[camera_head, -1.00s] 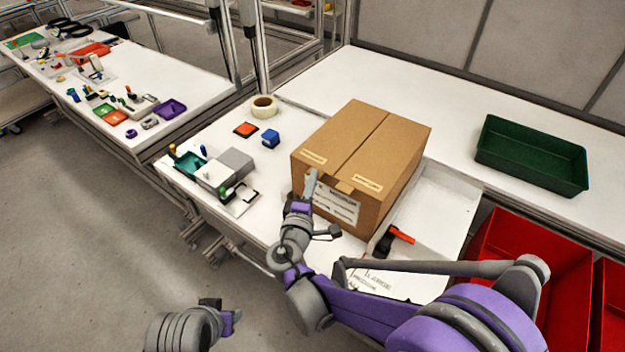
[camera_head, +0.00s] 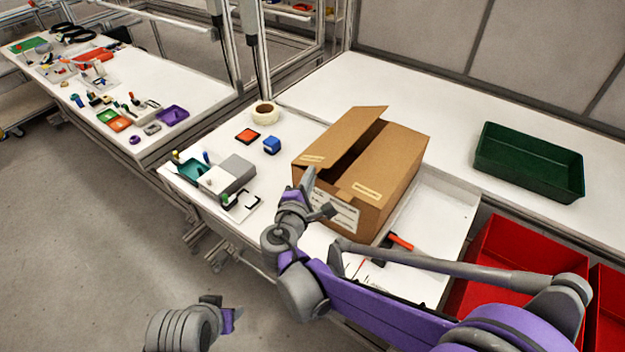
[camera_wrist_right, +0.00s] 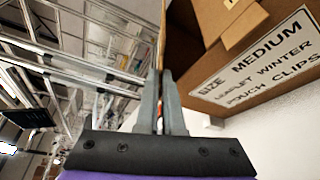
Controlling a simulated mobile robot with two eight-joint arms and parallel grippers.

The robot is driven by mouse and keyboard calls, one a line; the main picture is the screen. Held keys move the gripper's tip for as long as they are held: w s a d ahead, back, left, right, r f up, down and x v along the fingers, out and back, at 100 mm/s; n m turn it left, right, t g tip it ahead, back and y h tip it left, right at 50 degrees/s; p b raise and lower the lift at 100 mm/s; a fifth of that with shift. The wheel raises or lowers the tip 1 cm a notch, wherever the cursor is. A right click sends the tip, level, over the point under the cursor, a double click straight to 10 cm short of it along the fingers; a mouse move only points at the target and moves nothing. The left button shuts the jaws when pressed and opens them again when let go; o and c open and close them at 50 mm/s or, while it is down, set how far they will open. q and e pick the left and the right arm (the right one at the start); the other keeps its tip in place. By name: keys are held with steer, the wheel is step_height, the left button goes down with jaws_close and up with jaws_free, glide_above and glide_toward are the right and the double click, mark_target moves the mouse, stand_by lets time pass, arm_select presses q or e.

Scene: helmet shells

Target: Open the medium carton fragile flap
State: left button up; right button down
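The medium carton (camera_head: 390,180) stands on the white table with its left top flap (camera_head: 345,140) tilted up, leaving a dark gap into the box. The right flap (camera_head: 398,150) lies flat. Each flap bears a small pale label too small to read. The carton's front label (camera_wrist_right: 262,65) reads "SIZE MEDIUM" in the right wrist view. My right gripper (camera_head: 309,178) is at the near edge of the raised flap. In the right wrist view its fingers (camera_wrist_right: 161,90) are close together with the flap's thin edge between their tips. My left gripper (camera_head: 228,315) is low at left, away from the carton.
A white tray (camera_head: 450,205) with an orange-and-black tool is right of the carton. A green bin (camera_head: 530,165) and red bins (camera_head: 510,265) lie farther right. Tape (camera_head: 264,114), a blue block (camera_head: 272,145) and a grey box (camera_head: 237,168) are left of the carton.

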arm_select(q)
steer(key=shift+w+r+p, duration=0.2)
steer(key=shift+r+p, duration=0.15)
steer(key=shift+r, duration=0.2)
steer(key=shift+w+r+p, duration=0.2)
steer(key=shift+r+p, duration=0.1)
steer(key=shift+r, duration=0.25)
arm_select(e)
steer(key=w+a+r+n+g+h, duration=0.4)
steer(key=w+a+r+n+g, duration=0.1)
steer(key=a+n, duration=0.4)
steer(key=shift+w+a+r+n+h, duration=0.15)
steer(key=shift+w+r+n+h, duration=0.25)
steer(key=shift+w+n, duration=0.6)
steer(key=shift+s+f, duration=0.1)
steer(key=c, duration=1)
jaws_free()
steer(key=shift+c, duration=0.2)
